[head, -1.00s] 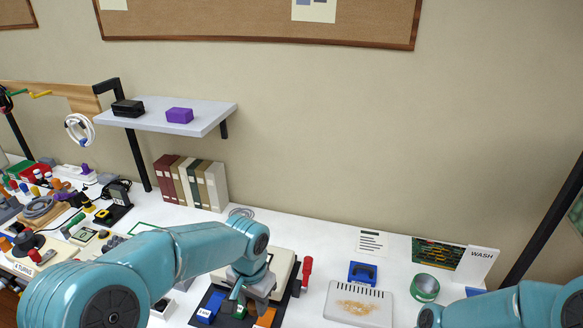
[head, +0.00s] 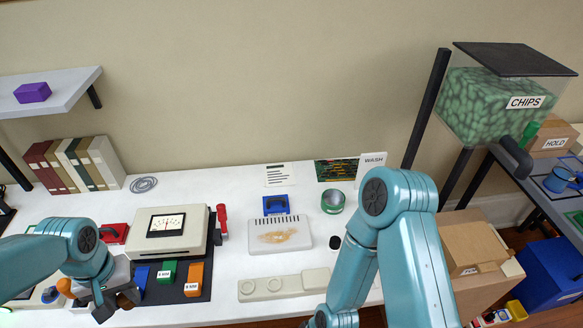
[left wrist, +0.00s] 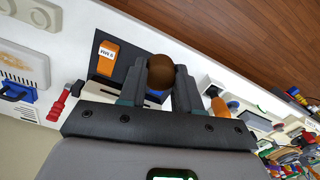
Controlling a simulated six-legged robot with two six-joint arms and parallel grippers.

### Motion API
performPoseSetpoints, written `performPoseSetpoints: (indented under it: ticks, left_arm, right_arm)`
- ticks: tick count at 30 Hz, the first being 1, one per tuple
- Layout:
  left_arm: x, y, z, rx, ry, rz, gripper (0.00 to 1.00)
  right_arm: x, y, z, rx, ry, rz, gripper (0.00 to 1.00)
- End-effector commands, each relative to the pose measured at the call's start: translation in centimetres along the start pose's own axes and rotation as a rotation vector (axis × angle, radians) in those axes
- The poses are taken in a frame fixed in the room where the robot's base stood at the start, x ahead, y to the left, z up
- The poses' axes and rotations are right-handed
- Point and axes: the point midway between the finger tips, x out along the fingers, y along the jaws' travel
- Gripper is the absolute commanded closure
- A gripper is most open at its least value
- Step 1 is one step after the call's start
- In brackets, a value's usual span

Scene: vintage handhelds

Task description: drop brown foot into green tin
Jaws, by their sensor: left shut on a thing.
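My left gripper (head: 122,302) is at the lower left of the head view, beside the dark mat's left end. In the left wrist view it is shut on the brown foot (left wrist: 160,72), a small rounded brown piece between the fingertips. In the head view I cannot clearly make out the foot. The green tin (head: 333,201) stands at the back of the white table, right of the blue tray, well apart from the left gripper. My right arm rises at the right of the head view; its gripper is out of the frame.
A beige meter box (head: 168,230) and a red-handled tool (head: 222,220) stand between the left gripper and the tin. The dark mat (head: 180,290) holds labelled blocks.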

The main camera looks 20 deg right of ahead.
Motion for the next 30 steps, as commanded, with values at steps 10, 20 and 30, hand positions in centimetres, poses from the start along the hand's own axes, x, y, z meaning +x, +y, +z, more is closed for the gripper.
performPoseSetpoints:
  ticks: [10,20,30]
  left_arm:
    - [0.00,0.01,-0.01,0.002,0.000,0.000,1.00]
    - [0.00,0.01,-0.01,0.002,0.000,0.000,1.00]
    - [0.00,0.02,-0.01,0.002,0.000,0.000,1.00]
  right_arm:
    - [-0.01,0.00,-0.02,0.002,0.000,0.000,0.06]
    - [-0.01,0.00,-0.02,0.003,0.000,0.000,0.06]
    - [-0.01,0.00,-0.02,0.003,0.000,0.000,0.57]
